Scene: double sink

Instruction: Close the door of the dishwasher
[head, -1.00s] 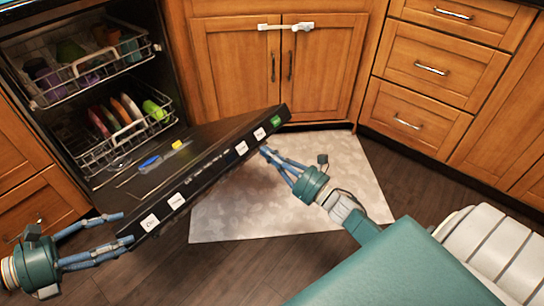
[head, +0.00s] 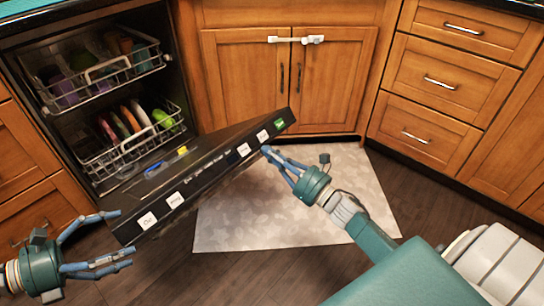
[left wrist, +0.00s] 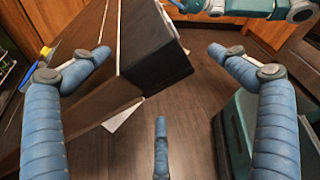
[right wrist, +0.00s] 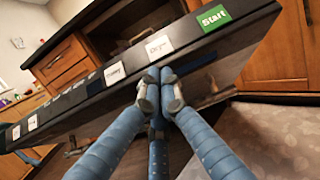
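The dishwasher door (head: 212,169) is partly open and tilted up from the floor, its black labelled edge running diagonally across the head view. The dishwasher (head: 182,95) stands open behind it. My right gripper (head: 268,153) is shut and empty, its fingertips at the outer side of the door near the right end; in the right wrist view (right wrist: 160,85) they appear against the door just below the labelled edge. My left gripper (head: 127,232) is open and empty beside the door's left end; the left wrist view shows its fingers spread around the door's corner (left wrist: 155,65), apart from it.
The upper rack (head: 105,72) and lower rack (head: 135,143) hold cups and plates inside the dishwasher. Wooden cabinets (head: 335,85) with a white latch (head: 296,40) and drawers (head: 440,82) stand behind and right. A pale mat (head: 285,225) lies on the dark floor.

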